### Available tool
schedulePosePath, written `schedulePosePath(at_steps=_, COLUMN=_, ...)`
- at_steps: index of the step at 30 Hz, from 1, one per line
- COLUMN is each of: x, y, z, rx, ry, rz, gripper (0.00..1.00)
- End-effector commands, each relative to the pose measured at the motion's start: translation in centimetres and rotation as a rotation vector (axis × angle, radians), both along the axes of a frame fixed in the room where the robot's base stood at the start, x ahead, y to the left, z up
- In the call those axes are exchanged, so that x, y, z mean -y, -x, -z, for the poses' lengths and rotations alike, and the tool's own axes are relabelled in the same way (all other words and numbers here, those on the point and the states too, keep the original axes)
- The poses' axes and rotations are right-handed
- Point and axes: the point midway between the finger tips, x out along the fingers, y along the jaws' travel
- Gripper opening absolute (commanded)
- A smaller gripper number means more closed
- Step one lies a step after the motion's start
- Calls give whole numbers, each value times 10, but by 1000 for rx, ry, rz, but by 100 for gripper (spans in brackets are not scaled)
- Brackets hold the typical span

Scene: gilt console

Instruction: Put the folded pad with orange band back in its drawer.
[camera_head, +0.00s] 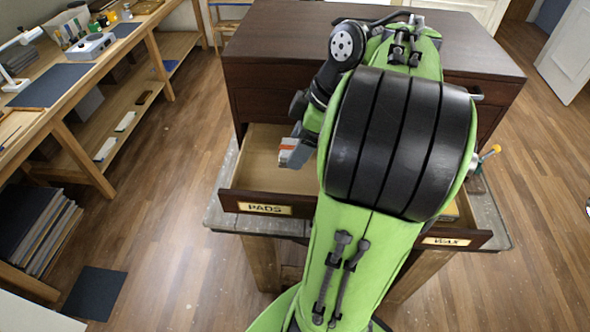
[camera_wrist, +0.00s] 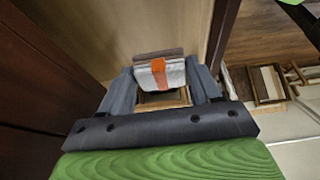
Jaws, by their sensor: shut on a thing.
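The folded pad with orange band (camera_wrist: 160,74) is pale grey with an orange strip across it. It sits between the two fingers of my gripper (camera_wrist: 163,88) in the wrist view. In the head view the pad (camera_head: 294,151) shows at the end of my gripper (camera_head: 299,142), above the open drawer labelled PADS (camera_head: 264,209). The PADS drawer is pulled out on the left of the dark cabinet, and its visible floor is bare wood. In the wrist view a small framed shape lies beyond the pad, partly hidden. My arm covers the drawer's right side.
A second drawer labelled WAX (camera_head: 446,241) is also open at the right, mostly hidden by my arm. The dark cabinet (camera_head: 268,57) stands behind on a worn table (camera_head: 222,208). A workbench (camera_head: 62,88) with tools runs along the left.

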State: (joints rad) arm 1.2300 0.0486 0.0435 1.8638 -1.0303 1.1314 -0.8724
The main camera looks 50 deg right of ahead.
Motion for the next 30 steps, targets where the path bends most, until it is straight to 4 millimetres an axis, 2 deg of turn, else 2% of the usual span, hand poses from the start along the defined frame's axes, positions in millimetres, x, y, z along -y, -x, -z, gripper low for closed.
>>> schedulePosePath(at_steps=1, x=-1, y=0, z=23, rx=0, ry=-2, rz=1, gripper=38)
schedulePosePath(at_steps=9, x=0, y=0, z=67, rx=0, ry=-2, rz=1, gripper=38)
schedulePosePath(at_steps=21, x=0, y=0, z=72, rx=0, ry=0, rz=0, gripper=38)
schedulePosePath(at_steps=22, x=0, y=0, z=72, rx=0, ry=0, rz=0, gripper=64)
schedulePosePath(at_steps=27, x=0, y=0, z=71, rx=0, ry=0, rz=0, gripper=88)
schedulePosePath(at_steps=30, x=0, y=0, z=71, rx=0, ry=0, rz=0, gripper=88)
